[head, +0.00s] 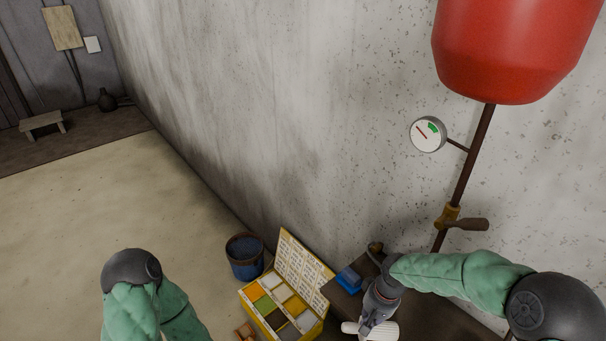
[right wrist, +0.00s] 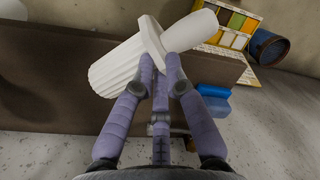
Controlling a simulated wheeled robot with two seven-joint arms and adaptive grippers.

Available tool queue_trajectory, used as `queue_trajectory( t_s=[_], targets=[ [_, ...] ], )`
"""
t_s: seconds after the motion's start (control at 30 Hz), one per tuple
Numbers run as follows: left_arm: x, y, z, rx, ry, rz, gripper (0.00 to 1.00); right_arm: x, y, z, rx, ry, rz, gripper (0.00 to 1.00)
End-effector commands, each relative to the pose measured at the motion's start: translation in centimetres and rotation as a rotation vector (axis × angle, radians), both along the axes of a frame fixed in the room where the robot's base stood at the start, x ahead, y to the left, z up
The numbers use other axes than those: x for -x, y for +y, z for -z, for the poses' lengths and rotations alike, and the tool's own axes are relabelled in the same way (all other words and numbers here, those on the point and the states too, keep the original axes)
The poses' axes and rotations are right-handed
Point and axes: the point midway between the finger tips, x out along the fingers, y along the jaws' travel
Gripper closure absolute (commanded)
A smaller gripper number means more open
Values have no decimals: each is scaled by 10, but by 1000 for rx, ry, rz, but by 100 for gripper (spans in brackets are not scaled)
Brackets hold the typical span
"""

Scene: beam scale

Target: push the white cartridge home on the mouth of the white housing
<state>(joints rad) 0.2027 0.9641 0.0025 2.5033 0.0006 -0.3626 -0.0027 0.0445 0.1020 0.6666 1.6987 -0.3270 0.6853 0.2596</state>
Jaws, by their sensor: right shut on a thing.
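A white cartridge (right wrist: 118,70) has a ribbed barrel, a flange and a smoother round end. In the head view the white cartridge (head: 383,331) is at the bottom edge, partly covered by my right gripper (head: 372,320). In the right wrist view, my right gripper (right wrist: 160,62) is shut on the cartridge near its flange and holds it tilted across the view. A pale white piece (right wrist: 12,9) is cut off at the top left corner of that view; I cannot tell whether it is the housing. The housing's mouth is not visible. My left gripper is out of view.
A dark bench (right wrist: 60,75) lies below the cartridge, with a blue block (head: 349,278) on it. A yellow compartment box (head: 318,325) and a blue bucket (head: 244,257) stand to the left. A pipe with a valve handle (head: 466,224) and gauge (head: 428,134) rises by the wall.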

Motion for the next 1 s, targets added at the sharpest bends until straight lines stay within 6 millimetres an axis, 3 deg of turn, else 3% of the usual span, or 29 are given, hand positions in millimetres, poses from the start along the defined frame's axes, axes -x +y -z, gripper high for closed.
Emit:
queue_trajectory(
  t_s=[0.37, 0.57, 0.8, 1.0],
  targets=[
    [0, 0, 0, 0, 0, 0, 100, -3, 0, 2, -2, -3, -32, 100],
    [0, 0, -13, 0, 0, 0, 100, 14, -5, -26, 8, -2, 136, 100],
    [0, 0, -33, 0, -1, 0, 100, 50, -12, -69, 12, -3, 470, 100],
    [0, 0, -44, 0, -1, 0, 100, 75, -15, -91, 4, -4, 690, 100]
  ],
)
